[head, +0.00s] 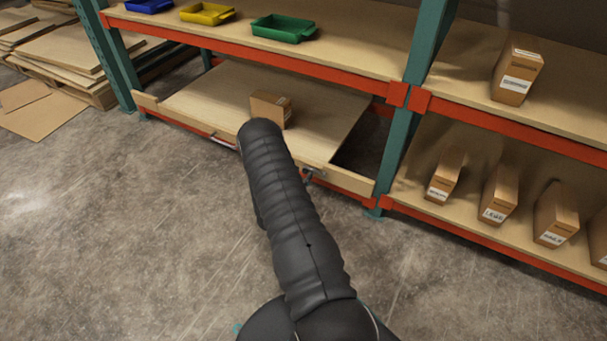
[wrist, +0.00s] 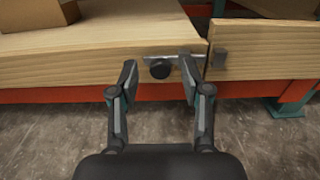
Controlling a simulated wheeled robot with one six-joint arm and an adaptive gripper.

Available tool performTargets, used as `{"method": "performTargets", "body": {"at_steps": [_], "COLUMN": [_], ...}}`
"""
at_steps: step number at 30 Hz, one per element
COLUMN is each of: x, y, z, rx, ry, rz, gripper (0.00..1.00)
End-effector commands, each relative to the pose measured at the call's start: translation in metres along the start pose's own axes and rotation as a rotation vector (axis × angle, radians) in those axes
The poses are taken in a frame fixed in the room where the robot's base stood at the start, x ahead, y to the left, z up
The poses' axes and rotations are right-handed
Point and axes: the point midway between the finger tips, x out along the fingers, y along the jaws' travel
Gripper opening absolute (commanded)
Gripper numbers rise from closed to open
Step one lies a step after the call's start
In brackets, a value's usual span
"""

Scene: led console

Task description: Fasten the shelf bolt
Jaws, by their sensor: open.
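The shelf bolt shows in the wrist view as a round black knob (wrist: 160,68) on a metal bar fixed to the front of the wooden shelf board (wrist: 90,60). A metal keeper (wrist: 219,58) sits on the right-hand board, across a narrow gap. My gripper (wrist: 158,73) is open, with one finger on each side of the knob. In the head view my arm hides most of the gripper; bolt hardware (head: 308,174) shows just right of the arm.
A cardboard box (head: 270,108) stands on the shelf board. Red beams (head: 250,52) and teal posts (head: 402,130) frame the rack. Several labelled boxes (head: 500,195) stand in the right bay. The concrete floor (head: 120,230) in front is clear.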

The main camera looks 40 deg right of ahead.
Motion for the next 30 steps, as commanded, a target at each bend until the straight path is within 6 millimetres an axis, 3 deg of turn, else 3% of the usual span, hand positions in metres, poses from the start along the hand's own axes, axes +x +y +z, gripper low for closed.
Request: {"method": "performTargets", "body": {"at_steps": [4, 14, 18, 20, 30], "x": [0.0104, 0.0128, 0.0127, 0.0127, 0.0068], "y": [0.0, -0.0001, -0.0001, -0.0001, 0.0021], "z": [-0.0003, -0.0001, -0.0001, -0.0001, -0.0001], "rx": [-0.001, -0.001, -0.001, -0.001, -0.001], "ry": [0.0, 0.001, 0.001, 0.0, 0.0], "rz": [0.0, 0.001, 0.0, 0.0, 0.014], "gripper": [0.48, 0.48, 0.13, 0.0, 0.0]}}
